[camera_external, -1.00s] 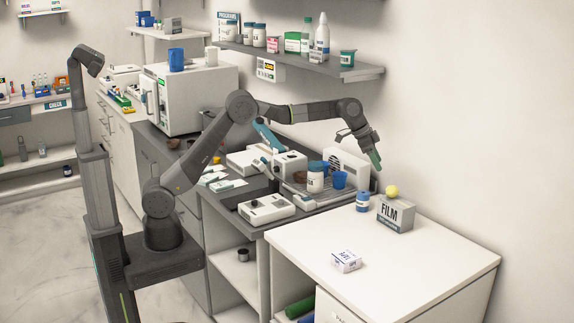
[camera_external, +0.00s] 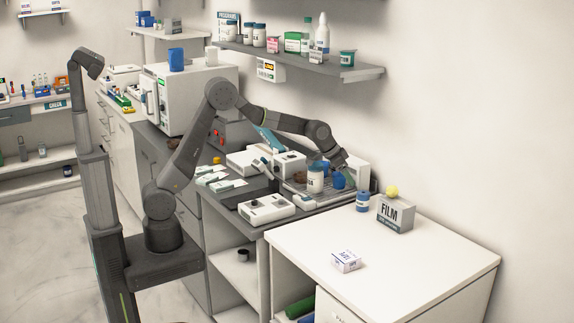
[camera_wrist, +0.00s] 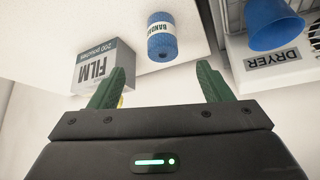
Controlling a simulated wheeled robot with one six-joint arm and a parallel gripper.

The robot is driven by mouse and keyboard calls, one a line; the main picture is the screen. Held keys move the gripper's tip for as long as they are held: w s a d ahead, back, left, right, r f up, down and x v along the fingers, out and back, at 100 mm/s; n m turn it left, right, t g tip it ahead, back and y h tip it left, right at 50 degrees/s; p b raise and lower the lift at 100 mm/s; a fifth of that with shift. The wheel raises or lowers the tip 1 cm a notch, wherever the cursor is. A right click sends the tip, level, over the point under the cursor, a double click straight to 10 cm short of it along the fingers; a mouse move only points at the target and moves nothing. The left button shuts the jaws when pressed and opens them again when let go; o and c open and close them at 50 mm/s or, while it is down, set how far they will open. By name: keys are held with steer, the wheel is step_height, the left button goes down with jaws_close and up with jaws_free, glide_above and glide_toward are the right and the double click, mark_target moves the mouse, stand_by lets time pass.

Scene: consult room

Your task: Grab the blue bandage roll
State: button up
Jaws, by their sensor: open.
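In the external view my arm's end is low behind the blue cup (camera_external: 338,180), and the fingers are hard to make out there.
The dryer (camera_wrist: 270,65) and blue cup are on the right.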

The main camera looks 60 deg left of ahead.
mark_target(363, 199)
steer(key=p+x, duration=0.1)
steer(key=x, duration=0.7)
steer(key=shift+w+f+p, duration=0.15)
steer(key=shift+f+p, duration=0.1)
steer(key=shift+p, duration=0.05)
steer(key=shift+p+x, duration=1.05)
steer(key=shift+x, duration=1.55)
steer(key=shift+w+a+r, duration=0.1)
steer(key=shift+w, duration=0.1)
steer(key=c, duration=1.1)
steer(key=shift+o, duration=0.2)
